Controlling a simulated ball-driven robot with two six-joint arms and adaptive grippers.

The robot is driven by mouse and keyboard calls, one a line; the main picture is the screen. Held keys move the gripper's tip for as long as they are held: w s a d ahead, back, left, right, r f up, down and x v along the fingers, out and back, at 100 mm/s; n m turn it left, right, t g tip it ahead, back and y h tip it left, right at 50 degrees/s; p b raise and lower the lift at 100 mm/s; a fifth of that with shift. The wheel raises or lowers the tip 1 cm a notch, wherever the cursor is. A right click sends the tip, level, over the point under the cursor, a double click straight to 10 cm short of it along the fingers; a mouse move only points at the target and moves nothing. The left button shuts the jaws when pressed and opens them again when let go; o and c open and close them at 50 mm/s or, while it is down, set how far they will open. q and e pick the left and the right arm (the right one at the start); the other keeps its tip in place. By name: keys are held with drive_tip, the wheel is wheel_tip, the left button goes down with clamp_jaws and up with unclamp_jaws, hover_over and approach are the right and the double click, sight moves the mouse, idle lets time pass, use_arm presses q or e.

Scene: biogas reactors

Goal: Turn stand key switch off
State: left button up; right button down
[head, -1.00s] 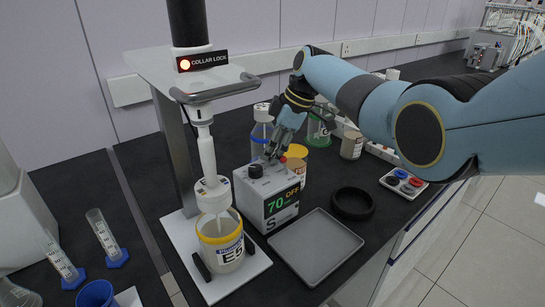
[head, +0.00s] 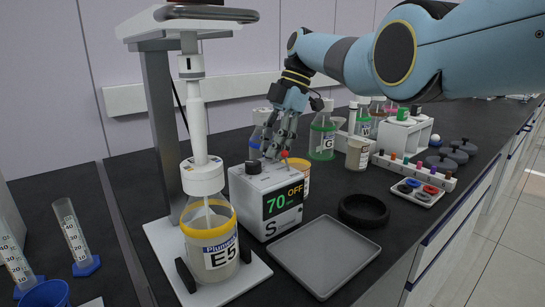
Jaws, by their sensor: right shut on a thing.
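The white stand control box (head: 266,204) stands beside the reactor stand. Its display (head: 283,200) reads 70 and OFF. A black knob (head: 253,167) sits on its top, and a small red part (head: 284,154) shows at the top's back right. My right gripper (head: 272,156) reaches down to the back of the box top, its fingers closed on the key switch there. The key switch itself is hidden by the fingers, so I cannot see its angle. My left gripper is not in view.
The stand holds a yellow-collared bottle (head: 211,259) marked E5 at front left. A grey tray (head: 325,254) and a black ring (head: 362,210) lie right of the box.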

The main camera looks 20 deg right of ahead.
drive_tip(key=shift+r, duration=0.1)
idle(0.4)
drive_tip(key=c, duration=1.1)
unclamp_jaws()
drive_tip(key=v, duration=0.7)
drive_tip(key=shift+w+r, duration=0.1)
drive_tip(key=shift+r, duration=0.1)
drive_tip(key=shift+f, duration=0.1)
